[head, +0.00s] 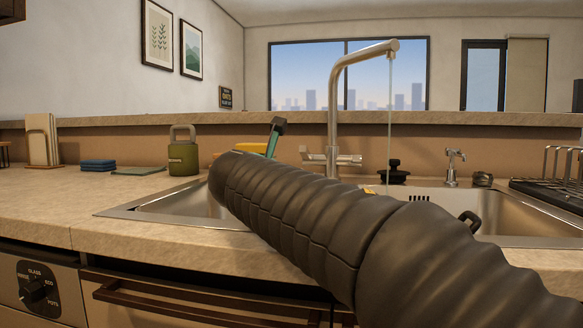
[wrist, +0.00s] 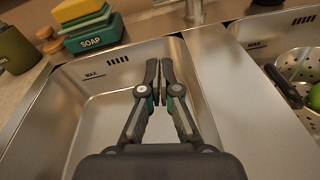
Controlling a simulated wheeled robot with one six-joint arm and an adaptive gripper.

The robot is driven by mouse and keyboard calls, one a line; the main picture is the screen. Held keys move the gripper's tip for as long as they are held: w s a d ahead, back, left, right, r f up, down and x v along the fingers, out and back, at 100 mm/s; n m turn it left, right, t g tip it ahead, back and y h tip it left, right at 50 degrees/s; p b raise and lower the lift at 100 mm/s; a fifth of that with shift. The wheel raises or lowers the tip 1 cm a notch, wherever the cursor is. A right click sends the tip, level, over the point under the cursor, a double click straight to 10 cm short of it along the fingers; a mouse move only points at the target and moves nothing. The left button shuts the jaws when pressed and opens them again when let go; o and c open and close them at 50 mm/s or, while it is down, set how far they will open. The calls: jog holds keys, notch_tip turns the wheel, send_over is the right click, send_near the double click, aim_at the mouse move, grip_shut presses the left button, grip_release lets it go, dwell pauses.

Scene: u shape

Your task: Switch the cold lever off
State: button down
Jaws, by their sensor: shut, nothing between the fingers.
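The faucet (head: 335,105) stands behind the sink, and a thin stream of water (head: 390,105) runs from its spout. Its base has a lever on the left (head: 313,156) and one on the right (head: 350,160); I cannot tell which is cold or how far each is turned. In the wrist view only the faucet's base (wrist: 194,12) shows at the top. My gripper (wrist: 160,65) is shut and empty over the left basin, apart from the faucet, which is ahead and slightly right. In the head view my arm hides most of the gripper.
A soap caddy (wrist: 93,37) with a sponge stands behind the left basin. The right basin holds a colander (wrist: 300,85). A green canister (head: 183,158) stands left of the sink. A black stopper (head: 394,172) and a small tap (head: 453,165) are right of the faucet.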

send_near(306, 156)
jog(key=w+f, duration=0.4)
jog(key=f, duration=0.1)
jog(key=r, duration=0.2)
jog(key=r+p, duration=0.1)
jog(key=shift+w+d+r, duration=0.25)
jog(key=shift+w, duration=0.15)
